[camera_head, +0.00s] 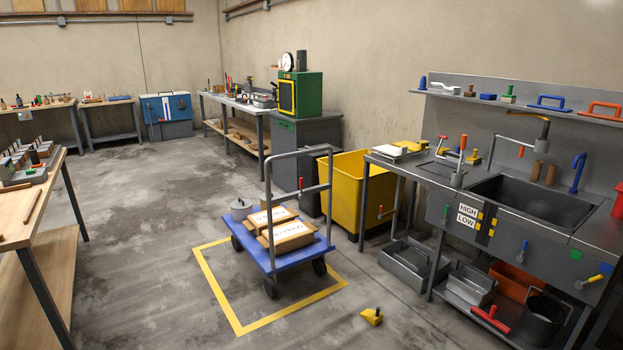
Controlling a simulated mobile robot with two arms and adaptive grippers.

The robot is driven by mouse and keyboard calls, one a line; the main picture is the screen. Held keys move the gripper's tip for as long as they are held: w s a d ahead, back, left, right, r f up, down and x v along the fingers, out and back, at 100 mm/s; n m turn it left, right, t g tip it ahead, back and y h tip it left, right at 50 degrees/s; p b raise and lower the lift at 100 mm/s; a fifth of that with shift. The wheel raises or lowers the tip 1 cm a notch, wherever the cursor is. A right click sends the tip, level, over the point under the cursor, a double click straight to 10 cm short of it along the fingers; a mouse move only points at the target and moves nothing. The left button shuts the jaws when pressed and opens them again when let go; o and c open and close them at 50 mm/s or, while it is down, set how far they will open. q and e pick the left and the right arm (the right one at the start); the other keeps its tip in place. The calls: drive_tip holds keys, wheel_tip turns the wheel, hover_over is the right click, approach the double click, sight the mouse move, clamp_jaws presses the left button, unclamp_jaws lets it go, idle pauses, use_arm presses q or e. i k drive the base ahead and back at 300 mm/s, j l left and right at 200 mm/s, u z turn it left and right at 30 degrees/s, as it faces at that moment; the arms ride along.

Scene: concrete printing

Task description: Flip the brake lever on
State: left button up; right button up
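A cart with a blue platform (262,262) and a tall grey push handle (268,190) stands on the floor in the middle of the head view. Neither gripper is in view.
A yellow floor outline (215,290) surrounds the cart. A yellow wedge (372,316) lies on the floor in front. A yellow bin (345,185) and grey sink bench (500,225) stand to the right. A wooden workbench (20,215) stands left; the floor between is clear.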

sight(301, 197)
drive_tip(key=i+l, duration=0.15)
drive_tip(key=i, duration=0.45)
drive_tip(key=i+l, duration=0.1)
drive_tip(key=i, duration=0.45)
drive_tip(key=i+j+z, duration=0.1)
drive_tip(key=z, duration=0.95)
drive_tip(key=i+j+z, duration=0.2)
drive_tip(key=j, duration=0.35)
drive_tip(key=i+j+z, duration=0.25)
drive_tip(key=j, duration=0.25)
drive_tip(key=j+z, duration=0.2)
drive_tip(key=j, duration=0.4)
drive_tip(key=i+j+z, duration=0.2)
drive_tip(key=j, duration=1.3)
